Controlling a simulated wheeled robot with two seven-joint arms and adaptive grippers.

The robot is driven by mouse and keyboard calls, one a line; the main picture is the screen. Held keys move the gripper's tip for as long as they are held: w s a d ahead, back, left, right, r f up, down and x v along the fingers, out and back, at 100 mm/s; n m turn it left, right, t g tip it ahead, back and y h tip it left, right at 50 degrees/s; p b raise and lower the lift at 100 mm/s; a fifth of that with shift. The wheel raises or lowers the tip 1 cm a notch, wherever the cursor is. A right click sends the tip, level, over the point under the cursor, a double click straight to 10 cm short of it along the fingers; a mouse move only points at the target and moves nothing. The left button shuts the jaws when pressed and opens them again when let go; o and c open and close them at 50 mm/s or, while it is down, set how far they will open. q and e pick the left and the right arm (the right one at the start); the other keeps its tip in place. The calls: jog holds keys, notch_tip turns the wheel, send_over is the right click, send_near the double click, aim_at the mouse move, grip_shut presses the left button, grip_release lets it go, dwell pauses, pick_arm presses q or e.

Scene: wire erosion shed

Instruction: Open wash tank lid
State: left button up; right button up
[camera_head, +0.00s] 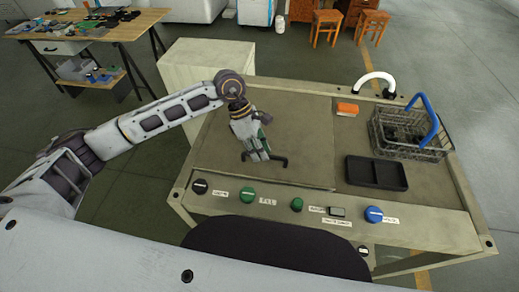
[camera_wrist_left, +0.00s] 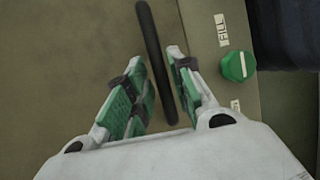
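The wash tank lid (camera_head: 305,125) is a flat grey-beige panel on the left part of the bench top, and it lies closed. Its black bar handle (camera_head: 281,161) is near the front edge. My left gripper (camera_head: 260,153) is over the handle, pointing down. In the left wrist view, the black handle (camera_wrist_left: 154,50) runs between the two green-padded fingers of the left gripper (camera_wrist_left: 160,78). The fingers are apart, with gaps beside the bar. Whether either finger touches it is hard to tell. My right gripper is not in view.
The front panel has several knobs, including a green knob (camera_head: 247,195) and a blue knob (camera_head: 373,214). Right of the lid are an orange block (camera_head: 347,109), a black tray (camera_head: 376,173), a wire basket (camera_head: 405,149) with a blue handle, and a white curved pipe (camera_head: 375,76).

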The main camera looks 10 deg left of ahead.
pick_arm(q)
grip_shut()
jog(key=shift+r, duration=0.15)
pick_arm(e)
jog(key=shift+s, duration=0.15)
